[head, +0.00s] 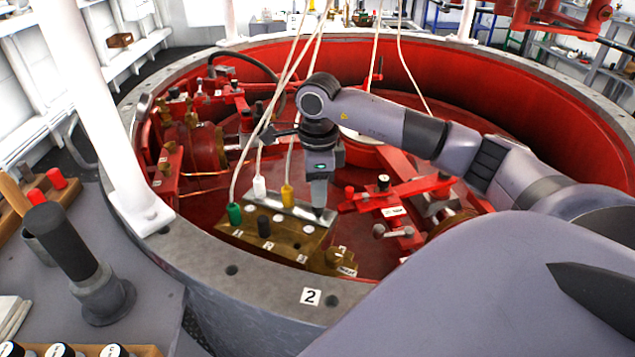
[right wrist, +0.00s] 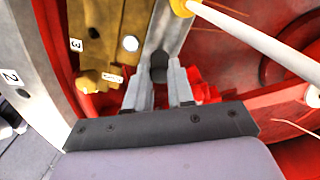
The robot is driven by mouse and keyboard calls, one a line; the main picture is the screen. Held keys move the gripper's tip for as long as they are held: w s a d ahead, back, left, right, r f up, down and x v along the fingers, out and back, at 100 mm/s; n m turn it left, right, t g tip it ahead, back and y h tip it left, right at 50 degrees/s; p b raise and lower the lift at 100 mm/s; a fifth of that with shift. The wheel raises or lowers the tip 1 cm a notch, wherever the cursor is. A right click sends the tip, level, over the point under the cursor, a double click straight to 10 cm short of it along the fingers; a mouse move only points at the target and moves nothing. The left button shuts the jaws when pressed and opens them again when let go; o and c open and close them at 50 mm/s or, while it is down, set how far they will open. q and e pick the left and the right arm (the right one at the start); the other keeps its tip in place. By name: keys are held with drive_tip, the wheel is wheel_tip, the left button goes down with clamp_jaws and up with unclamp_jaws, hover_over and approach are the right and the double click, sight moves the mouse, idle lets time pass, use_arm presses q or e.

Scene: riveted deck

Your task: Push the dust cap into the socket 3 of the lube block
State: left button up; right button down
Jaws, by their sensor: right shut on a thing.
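The lube block (head: 285,242) is a brass-coloured block inside the red ring, with number labels along its front. Socket 3 appears to be the pale round opening (head: 308,229) in line with label 3; it also shows in the right wrist view (right wrist: 130,43). My right gripper (head: 318,211) points down just right of the block's back edge. In the right wrist view my right gripper (right wrist: 161,88) is shut on the dark dust cap (right wrist: 158,66), which is held apart from socket 3. My left gripper is out of view.
Green (head: 234,212), white (head: 259,187) and yellow (head: 287,194) hose plugs stand at the block, their pale hoses rising close to my right arm. Red linkage (head: 395,195) lies to the right.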

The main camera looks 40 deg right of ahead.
drive_tip(key=shift+r+p, duration=0.95)
drive_tip(key=shift+r, duration=0.4)
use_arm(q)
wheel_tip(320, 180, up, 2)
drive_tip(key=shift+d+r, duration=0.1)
use_arm(e)
drive_tip(key=shift+a, duration=0.1)
